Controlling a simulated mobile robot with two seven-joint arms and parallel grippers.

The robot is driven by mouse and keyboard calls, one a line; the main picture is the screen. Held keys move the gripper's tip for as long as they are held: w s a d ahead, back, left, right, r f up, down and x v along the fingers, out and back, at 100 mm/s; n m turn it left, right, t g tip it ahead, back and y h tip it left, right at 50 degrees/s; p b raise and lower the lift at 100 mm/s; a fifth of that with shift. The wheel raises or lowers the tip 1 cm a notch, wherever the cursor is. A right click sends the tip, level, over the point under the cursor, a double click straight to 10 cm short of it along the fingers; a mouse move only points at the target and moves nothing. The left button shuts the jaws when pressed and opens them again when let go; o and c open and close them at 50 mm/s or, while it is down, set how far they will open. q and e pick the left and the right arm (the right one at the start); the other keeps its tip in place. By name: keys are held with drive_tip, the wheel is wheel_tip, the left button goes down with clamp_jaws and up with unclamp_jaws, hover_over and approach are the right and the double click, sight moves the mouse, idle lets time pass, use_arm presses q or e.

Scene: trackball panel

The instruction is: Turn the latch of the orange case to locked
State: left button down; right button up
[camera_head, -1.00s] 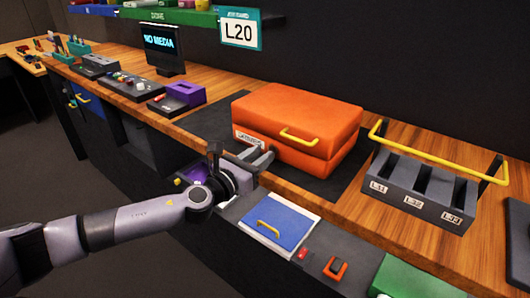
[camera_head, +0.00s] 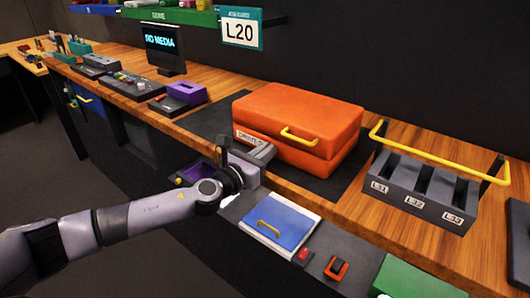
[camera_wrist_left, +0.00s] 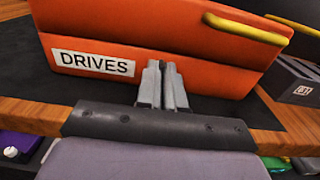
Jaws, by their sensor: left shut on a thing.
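The orange case (camera_head: 297,127) lies closed on a dark mat on the wooden counter, with a yellow handle (camera_head: 300,136) and a DRIVES label on its front. It fills the upper part of the left wrist view (camera_wrist_left: 210,60). My left gripper (camera_head: 263,153) is at the case's front face, just right of the label. In the left wrist view its grey fingers (camera_wrist_left: 162,72) are together, shut on the latch, which they almost wholly hide. Only a small dark bit shows between the tips, so I cannot read the latch's angle. My right gripper is not in view.
A dark slotted rack (camera_head: 423,190) with a yellow bar (camera_head: 437,151) stands right of the case. A blue panel with a yellow handle (camera_head: 278,221) and a red switch (camera_head: 336,268) lie below the counter edge. A purple-topped device (camera_head: 186,92) sits to the left.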

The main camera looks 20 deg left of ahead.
use_arm(q)
drive_tip(key=shift+n, duration=0.3)
drive_tip(key=n, duration=0.4)
drive_tip(key=shift+a+f+n, duration=0.1)
drive_tip(key=shift+a+n, duration=0.15)
drive_tip(key=shift+n, duration=0.05)
drive_tip(key=n, duration=0.5)
drive_tip(key=shift+w+a+f+n, duration=0.15)
drive_tip(key=shift+n, duration=0.15)
drive_tip(key=n+p, duration=0.1)
drive_tip(key=n, duration=0.2)
drive_tip(key=shift+a+f+n, duration=0.1)
drive_tip(key=shift+n, duration=0.2)
drive_tip(key=shift+f+n+p, duration=0.2)
drive_tip(key=shift+n+p, duration=0.15)
drive_tip(key=shift+n, duration=1.25)
drive_tip(key=c, duration=1.3)
unclamp_jaws()
drive_tip(key=shift+o, duration=0.2)
